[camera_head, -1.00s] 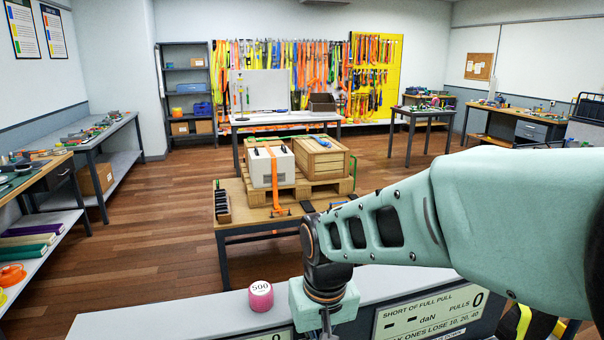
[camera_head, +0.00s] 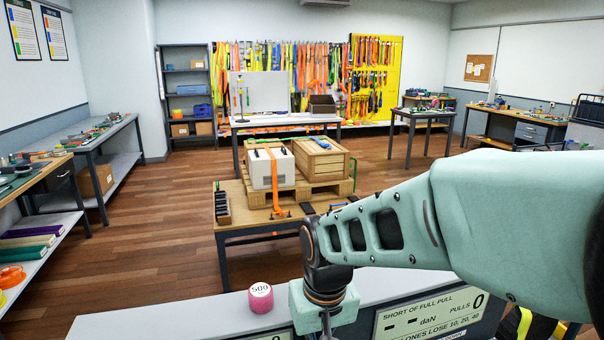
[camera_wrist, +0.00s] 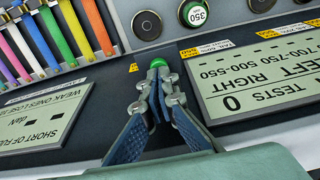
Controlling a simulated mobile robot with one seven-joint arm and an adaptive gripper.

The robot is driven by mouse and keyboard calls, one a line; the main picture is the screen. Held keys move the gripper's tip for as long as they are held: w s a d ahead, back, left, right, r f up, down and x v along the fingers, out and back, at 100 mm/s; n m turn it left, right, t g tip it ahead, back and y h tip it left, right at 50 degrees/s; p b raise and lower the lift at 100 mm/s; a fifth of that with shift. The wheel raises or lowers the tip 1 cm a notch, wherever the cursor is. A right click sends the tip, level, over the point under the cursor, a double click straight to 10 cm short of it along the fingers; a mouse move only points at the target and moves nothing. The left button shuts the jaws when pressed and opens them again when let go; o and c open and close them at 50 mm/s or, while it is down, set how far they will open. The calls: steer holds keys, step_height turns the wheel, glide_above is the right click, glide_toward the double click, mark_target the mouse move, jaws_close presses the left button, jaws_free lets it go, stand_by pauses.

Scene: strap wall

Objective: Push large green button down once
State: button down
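Whether the tips touch the button or stop just short, I cannot tell. In the head view my gripper (camera_head: 326,322) is only partly visible at the bottom edge, and the button is out of sight there.
Display screens (camera_wrist: 255,95) flank the button. In the head view a pink 500 puck (camera_head: 261,297) stands on the grey console top (camera_head: 200,318), left of my arm.

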steer(key=shift+f+b, duration=0.5)
steer(key=shift+f, duration=0.25)
steer(key=shift+r, duration=0.1)
step_height(320, 180, up, 6)
steer(key=p, duration=0.5)
stand_by(0.4)
steer(key=s+d+r+m+t+p, duration=0.1)
steer(key=s+d+r+m+t, duration=0.2)
steer(key=s+d+r, duration=0.5)
step_height(320, 180, up, 2)
steer(key=d, duration=0.2)
steer(key=shift+s+d+t, duration=0.35)
steer(key=shift+s+t, duration=0.05)
stand_by(0.3)
